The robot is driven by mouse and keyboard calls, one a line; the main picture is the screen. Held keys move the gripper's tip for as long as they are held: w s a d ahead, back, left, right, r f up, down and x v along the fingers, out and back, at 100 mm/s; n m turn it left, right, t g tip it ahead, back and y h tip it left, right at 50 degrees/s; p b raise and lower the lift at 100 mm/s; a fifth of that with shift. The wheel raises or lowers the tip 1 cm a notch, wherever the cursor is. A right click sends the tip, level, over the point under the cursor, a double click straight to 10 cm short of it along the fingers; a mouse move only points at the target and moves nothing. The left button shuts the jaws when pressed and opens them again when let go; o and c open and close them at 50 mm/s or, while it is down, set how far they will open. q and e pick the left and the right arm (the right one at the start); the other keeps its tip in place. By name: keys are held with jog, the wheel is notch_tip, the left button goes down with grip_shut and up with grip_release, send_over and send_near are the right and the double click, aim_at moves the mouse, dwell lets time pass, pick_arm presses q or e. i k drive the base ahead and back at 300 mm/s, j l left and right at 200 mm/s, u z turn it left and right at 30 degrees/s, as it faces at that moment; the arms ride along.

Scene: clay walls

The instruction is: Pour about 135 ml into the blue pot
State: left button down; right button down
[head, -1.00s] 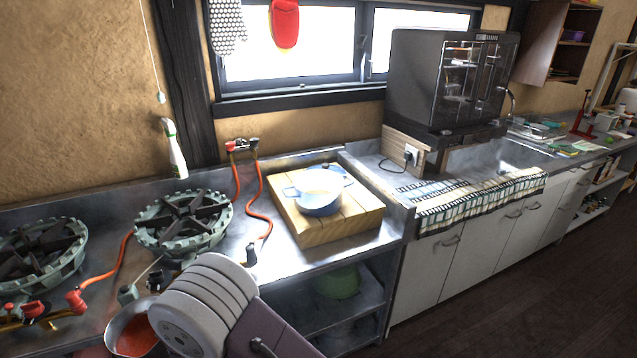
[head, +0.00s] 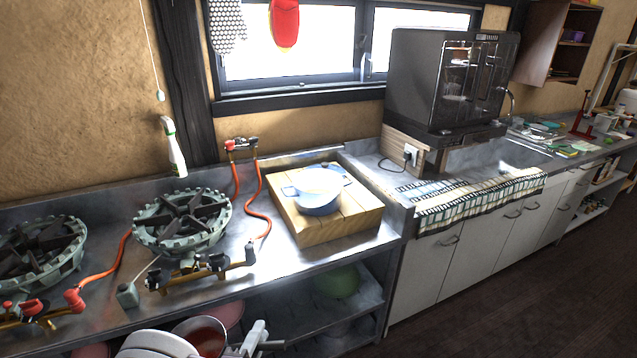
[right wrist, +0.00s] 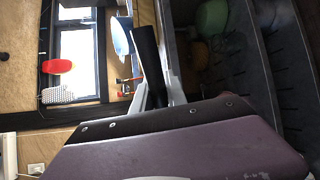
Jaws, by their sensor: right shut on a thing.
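The blue pot (head: 318,204) stands upright on a wooden block on the steel counter, right of the burners. A pale round surface shows inside its rim, and I cannot tell what it is. It seems to show in the right wrist view too (right wrist: 120,38). A pan with red liquid (head: 205,337) is at the bottom of the head view, in front of the counter edge and lower than the pot. My right gripper (head: 254,340) is beside the pan. In the right wrist view, the gripper (right wrist: 160,98) is shut on a dark handle (right wrist: 147,55). My left gripper is not in view.
The wooden block (head: 335,228) rests near a raised counter edge. Two gas burners (head: 183,222) and orange hoses (head: 262,200) lie to the left. A green bowl (head: 338,281) sits on the shelf below. A dark oven (head: 440,80) stands at the right.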

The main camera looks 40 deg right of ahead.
aim_at(317, 192)
jog(key=k+l, duration=0.1)
jog(key=l, duration=1.1)
jog(key=k+l, duration=0.15)
jog(key=l, duration=0.45)
